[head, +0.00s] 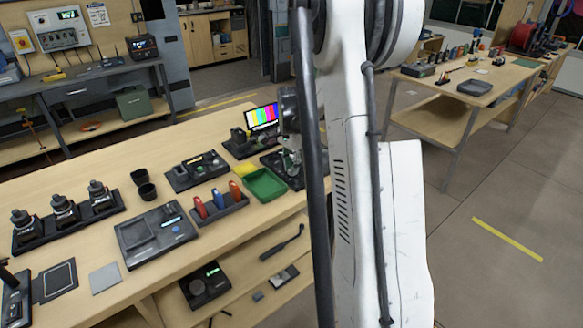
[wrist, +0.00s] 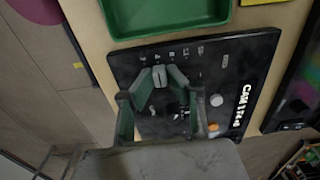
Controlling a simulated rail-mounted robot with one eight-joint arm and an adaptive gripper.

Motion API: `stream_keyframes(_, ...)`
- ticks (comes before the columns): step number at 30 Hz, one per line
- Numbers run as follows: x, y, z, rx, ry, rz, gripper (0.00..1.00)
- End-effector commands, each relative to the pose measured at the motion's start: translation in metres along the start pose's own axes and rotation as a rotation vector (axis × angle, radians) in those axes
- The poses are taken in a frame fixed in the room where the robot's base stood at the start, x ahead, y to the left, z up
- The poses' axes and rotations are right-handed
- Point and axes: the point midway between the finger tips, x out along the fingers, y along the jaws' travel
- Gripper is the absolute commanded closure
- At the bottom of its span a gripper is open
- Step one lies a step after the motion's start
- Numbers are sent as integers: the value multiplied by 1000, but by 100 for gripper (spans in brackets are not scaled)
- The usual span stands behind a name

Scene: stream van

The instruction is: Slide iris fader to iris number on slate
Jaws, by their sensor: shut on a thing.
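A black camera control panel (wrist: 238,78) marked "CAM" fills the middle of the wrist view. A row of small white numbers runs along its upper edge, too blurred to read surely. My gripper (wrist: 160,78) is over the panel, with its fingers closed together on a small grey cap, the iris fader (wrist: 159,76), just below the numbers. The fader's slot is mostly hidden by the fingers. In the head view my gripper (head: 291,160) is down at the panel (head: 270,160), partly behind my arm. I cannot make out a slate with an iris number.
A green tray (wrist: 165,14) lies beside the panel, and shows in the head view (head: 264,186). A round grey knob (wrist: 216,100) and an orange button (wrist: 213,127) are on the panel. A colour-bar monitor (head: 262,116) stands behind; a rack of coloured items (head: 218,209) stands left.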

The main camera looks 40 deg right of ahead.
Motion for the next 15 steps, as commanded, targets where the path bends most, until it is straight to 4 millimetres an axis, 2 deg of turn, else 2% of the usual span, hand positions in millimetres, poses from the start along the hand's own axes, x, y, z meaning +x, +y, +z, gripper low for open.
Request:
stream_keyframes(9,1,-36,0,-1,0,0,100)
stream_keyframes(15,0,-36,0,0,0,0,100)
